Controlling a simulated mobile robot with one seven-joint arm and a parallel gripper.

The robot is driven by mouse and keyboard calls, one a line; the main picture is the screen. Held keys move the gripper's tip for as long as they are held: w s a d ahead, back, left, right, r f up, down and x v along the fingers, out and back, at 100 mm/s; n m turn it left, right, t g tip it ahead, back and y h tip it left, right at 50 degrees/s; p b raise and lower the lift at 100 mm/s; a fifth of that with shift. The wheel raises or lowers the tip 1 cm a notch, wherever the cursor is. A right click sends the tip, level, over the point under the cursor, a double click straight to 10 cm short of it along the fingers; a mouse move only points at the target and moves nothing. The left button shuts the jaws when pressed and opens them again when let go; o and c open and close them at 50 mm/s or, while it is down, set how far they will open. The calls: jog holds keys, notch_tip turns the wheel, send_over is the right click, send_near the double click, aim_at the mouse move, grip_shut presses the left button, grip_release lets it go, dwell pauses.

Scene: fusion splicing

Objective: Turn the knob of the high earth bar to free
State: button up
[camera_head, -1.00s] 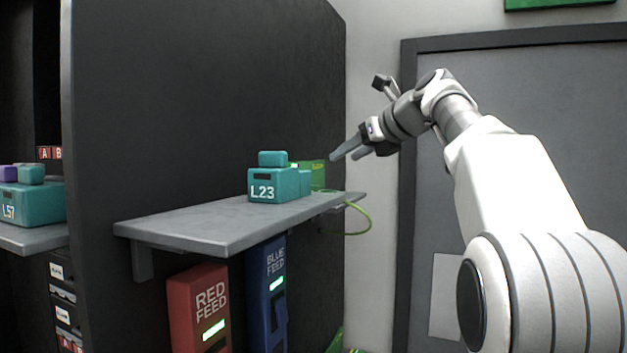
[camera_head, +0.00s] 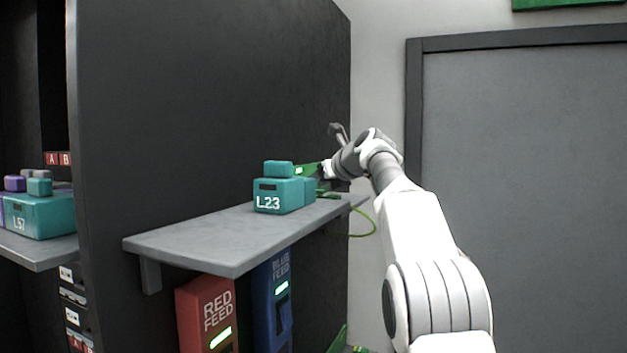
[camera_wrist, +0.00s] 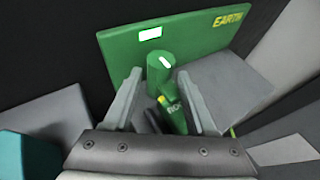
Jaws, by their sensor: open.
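The high earth bar (camera_wrist: 195,43) is a green plate marked EARTH with a small lit white window, standing at the back of the shelf. In the wrist view its green knob (camera_wrist: 159,62), with a white mark on top, sits ahead of and between my open fingers. My gripper (camera_wrist: 160,88) is open, its fingers apart on either side, with no clear contact seen. A green clamp-like piece with a yellow tip (camera_wrist: 173,112) lies between the fingers, partly hidden by the gripper body. In the head view the bar (camera_head: 310,169) is mostly hidden behind the teal box and my gripper.
A teal box marked L23 (camera_head: 279,194) stands on the grey shelf (camera_head: 190,238), left of my gripper. A green cable (camera_head: 374,222) loops off the shelf's right end. Red feed (camera_head: 207,315) and blue feed (camera_head: 273,305) units are below. The shelf's near left part is clear.

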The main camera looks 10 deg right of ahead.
jog(key=shift+w+a+f, duration=0.2)
jog(key=shift+w+a, duration=0.05)
jog(key=shift+w, duration=0.2)
grip_shut()
jog(key=shift+r+n+y, duration=0.1)
jog(key=shift+n+y, duration=0.4)
jog(key=shift+y, duration=0.1)
jog(key=shift+d+n+g+y, duration=0.1)
jog(key=shift+n+g+y, duration=0.2)
jog(key=shift+g, duration=0.1)
grip_release()
